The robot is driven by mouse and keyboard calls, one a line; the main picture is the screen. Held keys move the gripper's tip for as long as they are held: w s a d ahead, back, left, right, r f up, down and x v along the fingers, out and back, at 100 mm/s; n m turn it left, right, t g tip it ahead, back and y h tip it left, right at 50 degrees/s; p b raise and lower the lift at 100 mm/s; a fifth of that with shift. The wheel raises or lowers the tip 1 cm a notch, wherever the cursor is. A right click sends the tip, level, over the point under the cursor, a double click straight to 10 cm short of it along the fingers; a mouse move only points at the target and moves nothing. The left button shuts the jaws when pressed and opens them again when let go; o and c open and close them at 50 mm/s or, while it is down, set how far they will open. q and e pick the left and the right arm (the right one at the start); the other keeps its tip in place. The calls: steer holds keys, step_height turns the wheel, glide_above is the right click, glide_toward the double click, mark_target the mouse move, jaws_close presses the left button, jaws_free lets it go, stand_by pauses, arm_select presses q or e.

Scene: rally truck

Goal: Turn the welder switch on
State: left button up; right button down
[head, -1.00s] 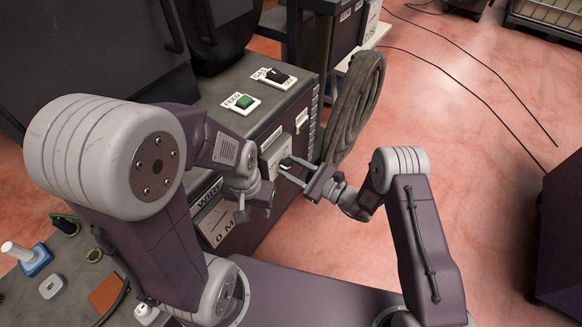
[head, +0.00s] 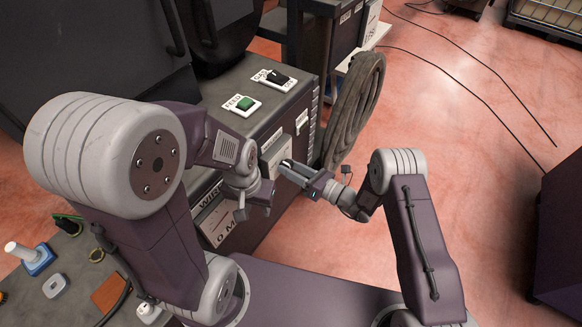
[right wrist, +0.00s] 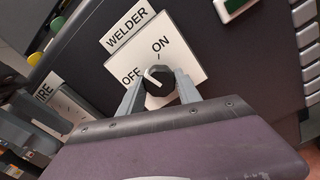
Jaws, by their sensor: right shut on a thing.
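The welder switch is a dark round knob (right wrist: 158,80) with a white pointer, on a white plate (right wrist: 180,60) marked OFF and ON below a WELDER label (right wrist: 127,29). Its pointer slants up and left, nearer to OFF than to ON. My right gripper (right wrist: 158,84) is shut on the knob, one finger on each side. In the head view my right gripper (head: 286,168) is at the cabinet's front face and hides the knob. My left gripper (head: 254,208) is open and empty, pointing down in front of the cabinet, apart from the switch.
The grey cabinet (head: 228,88) has a green feed button (head: 245,102) and a black switch (head: 276,75) on top. A coiled hose (head: 356,110) hangs close beside my right gripper. A workbench with small parts is at lower left. Open floor (head: 450,100) lies to the right.

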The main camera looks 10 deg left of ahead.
steer(key=shift+s+m+p, duration=0.1)
steer(key=shift+m+p, duration=0.55)
steer(key=shift+m, duration=4.35)
steer(key=shift+f, duration=0.1)
steer(key=c, duration=0.8)
jaws_free()
steer(key=shift+c, duration=0.2)
steer(key=shift+d, duration=0.1)
steer(key=v, duration=0.8)
steer(key=shift+d+p, duration=0.4)
steer(key=shift+s, duration=0.15)
